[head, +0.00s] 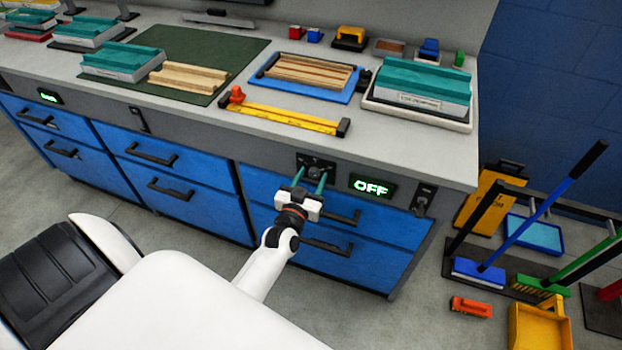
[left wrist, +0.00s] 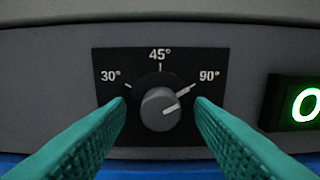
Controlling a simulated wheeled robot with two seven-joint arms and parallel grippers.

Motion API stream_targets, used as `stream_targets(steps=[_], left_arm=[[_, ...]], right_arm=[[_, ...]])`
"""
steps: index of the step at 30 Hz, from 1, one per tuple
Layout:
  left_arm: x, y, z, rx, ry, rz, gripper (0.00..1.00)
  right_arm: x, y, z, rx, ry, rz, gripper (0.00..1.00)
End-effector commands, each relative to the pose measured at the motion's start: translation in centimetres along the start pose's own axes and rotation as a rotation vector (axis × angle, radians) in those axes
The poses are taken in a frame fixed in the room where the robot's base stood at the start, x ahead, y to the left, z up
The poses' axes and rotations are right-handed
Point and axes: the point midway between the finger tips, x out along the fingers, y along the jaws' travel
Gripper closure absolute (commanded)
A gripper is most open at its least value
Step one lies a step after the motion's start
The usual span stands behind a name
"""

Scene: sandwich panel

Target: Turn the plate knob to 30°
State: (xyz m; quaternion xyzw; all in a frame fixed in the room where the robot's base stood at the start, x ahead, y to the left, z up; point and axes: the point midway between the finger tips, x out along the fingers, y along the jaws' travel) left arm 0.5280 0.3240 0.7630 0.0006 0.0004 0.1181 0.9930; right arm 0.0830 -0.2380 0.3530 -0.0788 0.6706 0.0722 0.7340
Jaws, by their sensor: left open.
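The plate knob (left wrist: 160,108) is a round grey knob on a black plate marked 30°, 45° and 90°. Its white pointer line points up and right, toward the 90° mark. In the head view the black knob plate (head: 316,164) sits on the bench front below the top edge. My left gripper (head: 312,176) is open in front of the plate. In the left wrist view its teal fingers (left wrist: 160,106) stand on either side of the knob, apart from it as far as I can see. My right gripper is not in view.
A display (head: 371,187) reading OFF in green is right of the knob plate. Blue drawers (head: 380,227) with black handles lie below. A yellow ruler (head: 290,116) and a blue tray (head: 290,88) with wooden strips lie on the bench top. Brooms (head: 540,215) stand at the right.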

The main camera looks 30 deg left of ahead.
Motion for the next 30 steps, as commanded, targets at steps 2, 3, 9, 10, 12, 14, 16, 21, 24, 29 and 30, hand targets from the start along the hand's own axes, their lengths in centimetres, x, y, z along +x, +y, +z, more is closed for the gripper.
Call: stream_targets(steps=[2,3,9,10,12,14,16,21,24,29,30], left_arm=[[0.06,0.02,0.00,0.000,0.000,0.000,0.52],[0.06,0.01,-0.01,0.000,0.000,0.000,0.52],[0.03,0.00,0.00,0.000,0.000,0.000,0.65],[0.03,0.00,0.00,0.000,0.000,0.000,0.70],[0.03,0.00,-0.01,-0.001,0.000,0.000,0.81],[0.02,0.00,0.00,-0.001,0.000,0.000,0.91],[0.02,0.00,0.00,-0.001,0.000,0.000,0.96],[0.02,0.00,0.01,-0.014,0.000,0.000,0.96],[0.02,-0.01,0.03,-0.040,0.000,0.000,0.96],[0.02,-0.04,0.06,-0.119,0.000,-0.001,0.96],[0.02,-0.06,0.07,-0.147,0.000,-0.001,0.96]], right_arm=[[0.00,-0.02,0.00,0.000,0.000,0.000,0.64],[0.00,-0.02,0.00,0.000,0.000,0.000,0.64],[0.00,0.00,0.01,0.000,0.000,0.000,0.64],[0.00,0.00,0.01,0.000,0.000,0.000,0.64],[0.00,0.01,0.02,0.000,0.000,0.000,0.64],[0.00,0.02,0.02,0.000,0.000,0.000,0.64],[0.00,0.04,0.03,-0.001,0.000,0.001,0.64],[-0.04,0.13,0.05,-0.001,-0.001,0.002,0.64],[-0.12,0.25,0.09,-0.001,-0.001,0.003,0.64],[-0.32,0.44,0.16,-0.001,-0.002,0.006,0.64],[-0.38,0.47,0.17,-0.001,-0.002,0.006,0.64]])
